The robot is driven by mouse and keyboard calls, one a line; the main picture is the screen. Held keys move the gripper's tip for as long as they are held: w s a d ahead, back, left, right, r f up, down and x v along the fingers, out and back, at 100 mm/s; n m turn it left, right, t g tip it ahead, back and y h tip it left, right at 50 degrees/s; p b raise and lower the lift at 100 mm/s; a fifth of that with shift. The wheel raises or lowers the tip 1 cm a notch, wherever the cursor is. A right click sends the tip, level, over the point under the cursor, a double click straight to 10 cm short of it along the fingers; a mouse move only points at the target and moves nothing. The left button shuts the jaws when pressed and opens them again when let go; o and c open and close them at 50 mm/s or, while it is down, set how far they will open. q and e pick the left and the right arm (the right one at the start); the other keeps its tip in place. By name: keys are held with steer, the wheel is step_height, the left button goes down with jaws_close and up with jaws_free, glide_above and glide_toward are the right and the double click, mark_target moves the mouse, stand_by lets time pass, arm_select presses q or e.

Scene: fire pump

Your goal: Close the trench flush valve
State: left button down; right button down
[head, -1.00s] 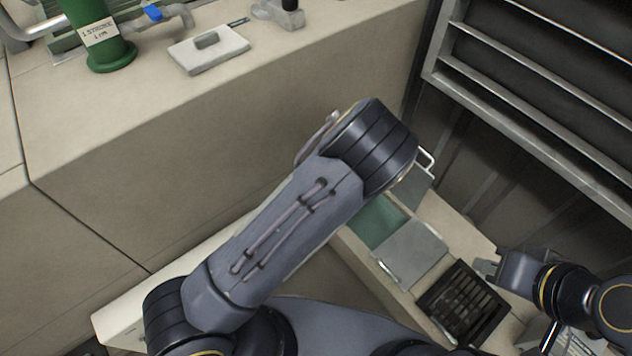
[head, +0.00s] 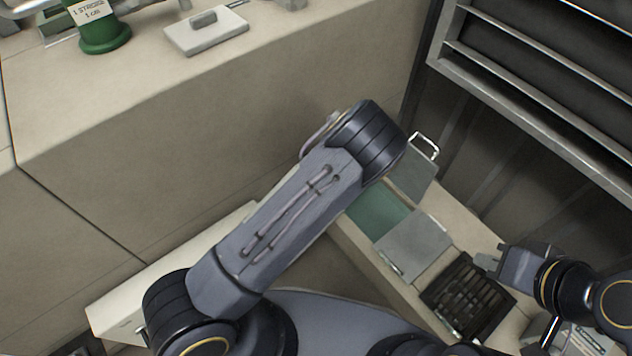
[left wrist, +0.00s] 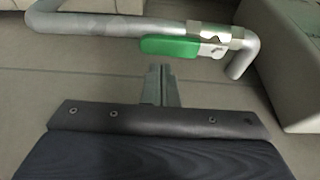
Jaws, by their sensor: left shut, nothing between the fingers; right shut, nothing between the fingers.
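In the left wrist view a valve (left wrist: 212,40) with a green lever handle (left wrist: 170,47) sits on a bare metal pipe (left wrist: 95,24). The lever lies roughly along the pipe, pointing left from the valve body. No label shows on it. My left gripper (left wrist: 159,72) is shut and empty, with its tips just below the lever in the picture; I cannot tell whether they touch it. In the head view my left arm crosses the middle and its gripper is hidden. My right gripper (head: 489,262) is shut and empty, above the trench edge beside a dark grate.
The trench shows greenish water (head: 378,217), grey cover plates (head: 413,244) and the dark slotted grate (head: 466,297). Metal shelving (head: 540,105) stands at the upper right.

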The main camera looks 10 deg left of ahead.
arm_select(q)
steer(key=shift+x, duration=0.95)
arm_select(e)
steer(key=shift+f, duration=0.35)
